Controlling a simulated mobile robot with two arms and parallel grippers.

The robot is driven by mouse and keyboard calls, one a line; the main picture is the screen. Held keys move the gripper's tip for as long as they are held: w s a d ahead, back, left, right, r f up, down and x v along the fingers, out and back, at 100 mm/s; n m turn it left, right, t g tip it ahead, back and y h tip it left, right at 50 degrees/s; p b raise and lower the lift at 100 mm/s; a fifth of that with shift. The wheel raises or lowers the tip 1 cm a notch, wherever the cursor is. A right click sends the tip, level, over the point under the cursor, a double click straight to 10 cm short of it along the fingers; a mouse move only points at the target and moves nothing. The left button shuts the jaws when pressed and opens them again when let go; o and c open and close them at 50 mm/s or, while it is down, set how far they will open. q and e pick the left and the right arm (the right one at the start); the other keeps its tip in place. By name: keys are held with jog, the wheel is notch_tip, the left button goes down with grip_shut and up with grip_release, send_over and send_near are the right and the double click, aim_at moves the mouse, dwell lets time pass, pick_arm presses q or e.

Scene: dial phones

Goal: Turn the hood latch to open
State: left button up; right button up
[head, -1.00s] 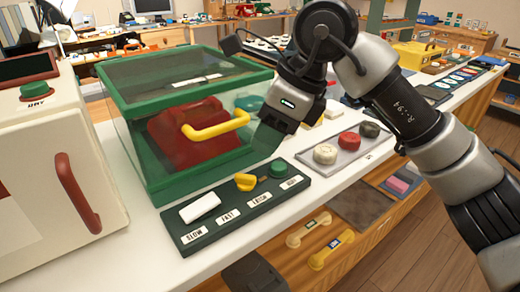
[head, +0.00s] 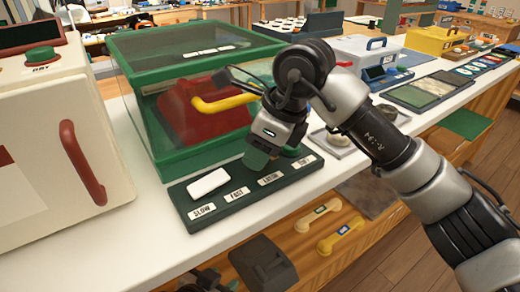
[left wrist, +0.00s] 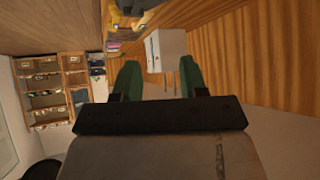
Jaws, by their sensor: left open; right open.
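The dark green control panel (head: 235,208) lies in front, with a white switch (head: 208,183) and labels SLOW, FAST and LATCH. My right gripper (head: 256,160) points down at the panel above the LATCH label (head: 270,178). It hides the yellow latch knob, so contact cannot be told.
A cream cabinet (head: 60,150) with a red handle stands at the left. Two phone handsets (head: 340,236) are on the wooden front below the counter. The white counter edge (head: 160,260) is bare in front.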

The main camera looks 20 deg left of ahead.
grip_shut()
jog(key=shift+r+n, duration=0.1)
jog(key=shift+n, duration=0.3)
jog(key=shift+n+g+p, duration=0.3)
jog(key=shift+n+p, duration=0.05)
jog(key=shift+n, duration=0.05)
pick_arm(q)
jog(key=shift+s+a+f+g+y, duration=0.2)
jog(key=shift+s+f+g, duration=0.1)
jog(key=shift+s+g, duration=0.2)
jog(key=shift+s+a+f+g+y, duration=0.1)
jog(key=shift+s+a+f+g, duration=0.1)
jog(key=shift+s+f+g, duration=0.25)
jog(key=shift+s+r, duration=0.1)
jog(key=shift+r, duration=0.05)
pick_arm(e)
grip_release()
